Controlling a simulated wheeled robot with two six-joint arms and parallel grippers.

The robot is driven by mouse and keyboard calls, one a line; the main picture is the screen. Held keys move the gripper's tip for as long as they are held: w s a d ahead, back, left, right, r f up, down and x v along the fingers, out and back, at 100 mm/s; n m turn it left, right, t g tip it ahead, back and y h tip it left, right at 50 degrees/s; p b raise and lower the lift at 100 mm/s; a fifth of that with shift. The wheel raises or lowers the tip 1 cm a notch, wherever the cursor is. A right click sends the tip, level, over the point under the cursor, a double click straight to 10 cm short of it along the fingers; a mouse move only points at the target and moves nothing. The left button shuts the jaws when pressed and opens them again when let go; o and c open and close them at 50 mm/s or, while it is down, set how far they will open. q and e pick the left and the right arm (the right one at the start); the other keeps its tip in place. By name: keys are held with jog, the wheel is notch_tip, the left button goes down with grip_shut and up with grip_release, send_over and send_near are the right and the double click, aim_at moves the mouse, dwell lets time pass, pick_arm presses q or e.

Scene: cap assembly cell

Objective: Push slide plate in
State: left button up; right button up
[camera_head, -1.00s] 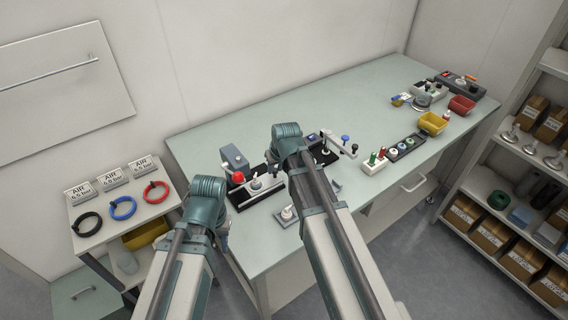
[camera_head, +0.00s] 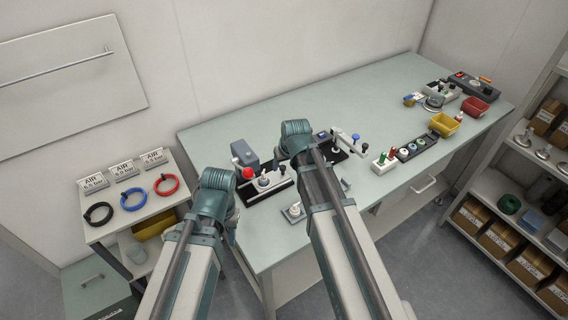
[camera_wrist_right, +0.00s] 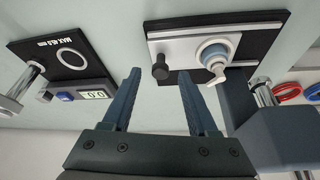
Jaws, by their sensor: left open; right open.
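The slide fixture has a black base (camera_head: 256,199) in the head view, beside a red button (camera_head: 248,173). In the right wrist view its base (camera_wrist_right: 274,40) carries a pale slide plate (camera_wrist_right: 184,50) with a black knob (camera_wrist_right: 160,68). A round fitting with a blue ring and white nozzle (camera_wrist_right: 214,56) stands on it. My right gripper (camera_wrist_right: 160,85) is open and empty, its fingertips just short of the knob in the picture, apart from it as far as I can tell. My left gripper (camera_head: 232,222) is largely hidden behind its wrist, left of the fixture.
A black gauge station with a display (camera_wrist_right: 96,94) stands left of my right gripper. A dark blue-grey block (camera_wrist_right: 268,125) is close on its right. A small plate with a white part (camera_head: 294,212) lies between my arms. The back of the table (camera_head: 340,95) is clear.

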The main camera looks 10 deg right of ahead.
pick_arm(q)
notch_tip(320, 180, up, 12)
jog(key=p, duration=1.1)
jog(key=shift+p, duration=0.3)
pick_arm(e)
jog(key=v, duration=1.3)
